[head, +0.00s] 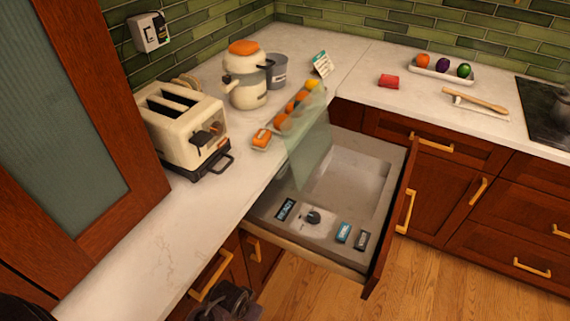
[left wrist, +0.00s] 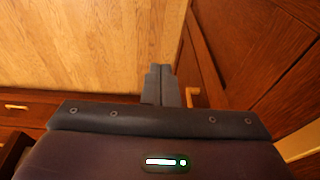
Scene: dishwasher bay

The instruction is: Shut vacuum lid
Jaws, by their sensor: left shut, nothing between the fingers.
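The vacuum lid (head: 312,150) is a clear greenish glass panel. It stands raised, nearly upright, at the left side of the pulled-out vacuum drawer (head: 375,178). The drawer holds a pale sunken chamber, with a dark knob (head: 313,217) and small labelled panels at its front. My left gripper (left wrist: 160,70) is shut and empty in the left wrist view, with wooden floor beyond its fingers and cabinet fronts close on the right. A dark part of my arm shows at the bottom of the head view, below the counter edge and apart from the lid. My right gripper is not in view.
A toaster (head: 184,125) and a cream appliance (head: 246,80) stand on the left counter. A fruit tray (head: 276,127) sits right behind the lid. The drawer's wooden front (head: 392,225) juts into the room. Floor (head: 435,280) to its right is clear.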

